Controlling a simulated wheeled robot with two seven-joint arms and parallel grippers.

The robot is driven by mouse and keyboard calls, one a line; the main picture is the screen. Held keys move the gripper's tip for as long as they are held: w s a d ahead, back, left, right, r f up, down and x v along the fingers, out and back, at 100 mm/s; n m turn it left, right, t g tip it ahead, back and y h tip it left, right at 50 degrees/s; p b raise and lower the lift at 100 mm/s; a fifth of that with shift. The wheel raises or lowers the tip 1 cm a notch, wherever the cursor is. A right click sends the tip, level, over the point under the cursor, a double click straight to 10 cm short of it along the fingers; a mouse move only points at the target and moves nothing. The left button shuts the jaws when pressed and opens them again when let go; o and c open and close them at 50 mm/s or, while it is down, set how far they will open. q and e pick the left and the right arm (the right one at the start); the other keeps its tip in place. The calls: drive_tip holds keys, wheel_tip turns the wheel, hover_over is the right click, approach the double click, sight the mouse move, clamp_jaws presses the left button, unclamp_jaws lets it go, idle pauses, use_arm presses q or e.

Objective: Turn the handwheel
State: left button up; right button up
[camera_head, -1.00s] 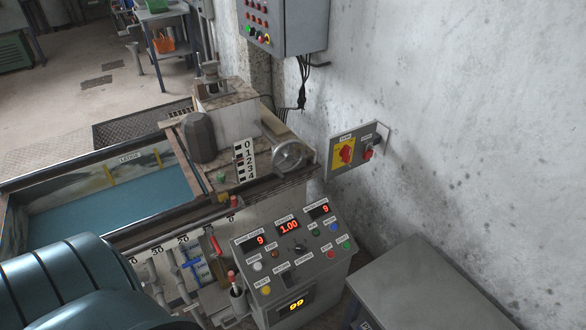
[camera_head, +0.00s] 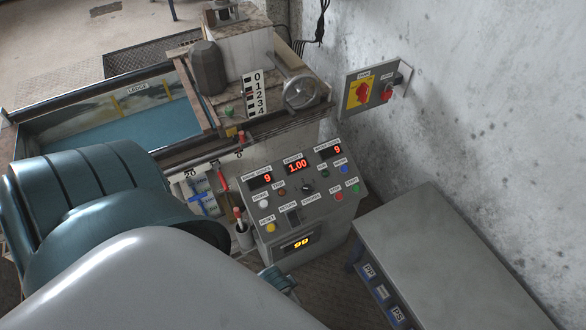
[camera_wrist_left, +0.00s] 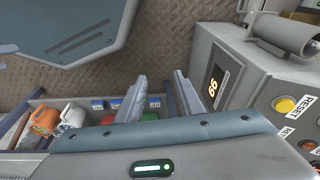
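The handwheel (camera_head: 301,92) is a round metal wheel on the machine's end, right of a black-and-white 0-to-4 scale (camera_head: 255,93). It shows only in the head view, unobstructed. My left arm fills the lower left of the head view, well below and in front of the wheel. In the left wrist view my left gripper (camera_wrist_left: 159,78) has its two fingers apart with nothing between them. It points down at the floor beside the control console (camera_wrist_left: 225,70), away from the wheel. My right gripper is in neither view.
The console (camera_head: 302,190) with buttons and displays stands below the wheel. A red-and-yellow switch panel (camera_head: 370,90) is on the right wall. A grey cabinet (camera_head: 440,260) stands lower right. In the wrist view, bottles (camera_wrist_left: 45,120) lie in a bin near the fingers.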

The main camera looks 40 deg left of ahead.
use_arm(q)
drive_tip(key=w+a+r+m+y+b, duration=0.1)
drive_tip(key=w+a+r, duration=0.15)
drive_tip(key=r, duration=0.35)
drive_tip(key=w+a+r+y, duration=0.1)
drive_tip(key=w+a+r, duration=0.15)
drive_tip(key=r, duration=0.25)
drive_tip(key=w+a+r+m+y, duration=0.4)
drive_tip(key=w+a+m+y, duration=0.25)
drive_tip(key=w+a, duration=0.55)
drive_tip(key=w+a+r+m+t+y, duration=0.1)
drive_tip(key=w+r+m+y, duration=0.3)
drive_tip(key=w, duration=0.4)
drive_tip(key=w+a+r+m+t+y, duration=0.2)
drive_tip(key=w+r+m+y, duration=0.2)
drive_tip(key=w, duration=0.5)
drive_tip(key=shift+w+a+r+m+t+b, duration=0.3)
drive_tip(key=shift+r+m, duration=0.45)
drive_tip(key=shift+m, duration=0.3)
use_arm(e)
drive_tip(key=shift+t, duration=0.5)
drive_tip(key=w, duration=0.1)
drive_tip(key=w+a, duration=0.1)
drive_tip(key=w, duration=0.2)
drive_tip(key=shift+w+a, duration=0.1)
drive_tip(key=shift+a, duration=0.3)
